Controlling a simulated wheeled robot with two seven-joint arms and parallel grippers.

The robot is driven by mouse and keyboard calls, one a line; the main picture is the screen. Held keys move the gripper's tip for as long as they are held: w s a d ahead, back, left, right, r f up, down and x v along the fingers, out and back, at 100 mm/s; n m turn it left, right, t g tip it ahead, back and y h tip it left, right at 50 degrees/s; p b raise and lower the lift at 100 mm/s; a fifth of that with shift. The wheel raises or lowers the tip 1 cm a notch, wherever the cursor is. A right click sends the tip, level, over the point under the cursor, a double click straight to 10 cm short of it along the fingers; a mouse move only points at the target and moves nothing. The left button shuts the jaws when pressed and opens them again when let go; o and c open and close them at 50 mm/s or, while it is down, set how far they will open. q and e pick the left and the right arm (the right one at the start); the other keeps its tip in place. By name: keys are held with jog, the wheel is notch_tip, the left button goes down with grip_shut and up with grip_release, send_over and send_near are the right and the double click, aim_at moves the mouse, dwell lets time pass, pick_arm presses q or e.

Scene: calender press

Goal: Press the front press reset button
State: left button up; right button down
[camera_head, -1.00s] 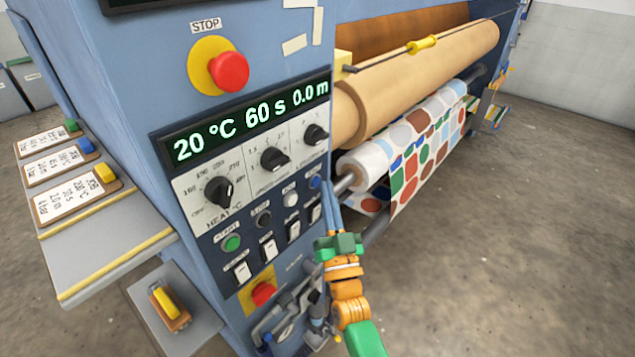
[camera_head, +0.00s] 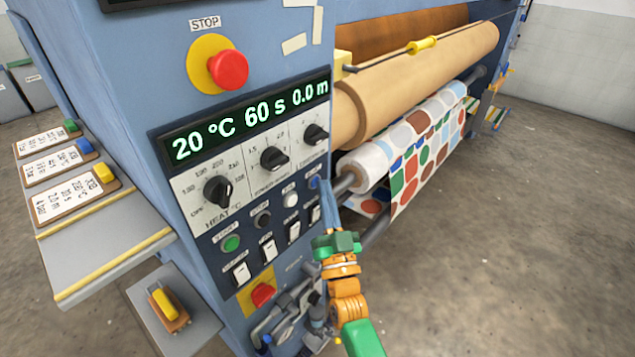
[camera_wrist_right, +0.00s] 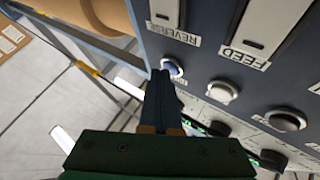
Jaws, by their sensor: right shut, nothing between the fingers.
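A row of small round buttons sits below the dials on the press's front panel: green (camera_head: 231,243), black (camera_head: 262,219), white (camera_head: 290,199) and blue (camera_head: 314,183). Their labels are too small to read in the head view, so I cannot confirm which is reset. My right gripper (camera_head: 324,184) is shut and empty, its tips close beside the blue button. In the right wrist view the blue button (camera_wrist_right: 172,68) shows just beyond the fingertips (camera_wrist_right: 161,76). I cannot tell whether they touch. My left gripper is not in view.
Rocker switches (camera_head: 268,250) sit below the buttons. A red stop button (camera_head: 228,70) is above the display, another red button (camera_head: 263,294) is low on the panel. Rollers with patterned fabric (camera_head: 410,160) are to the right. A side shelf (camera_head: 100,262) juts out left.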

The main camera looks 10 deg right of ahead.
jog(key=shift+s+d+r+p, duration=0.1)
jog(key=shift+s+d+p, duration=0.25)
jog(key=shift+s+p, duration=0.25)
jog(key=s+d+p, duration=0.1)
jog(key=s, duration=0.1)
jog(key=s+d+p, duration=0.1)
jog(key=s+d, duration=0.1)
jog(key=shift+p, duration=0.35)
dwell(0.5)
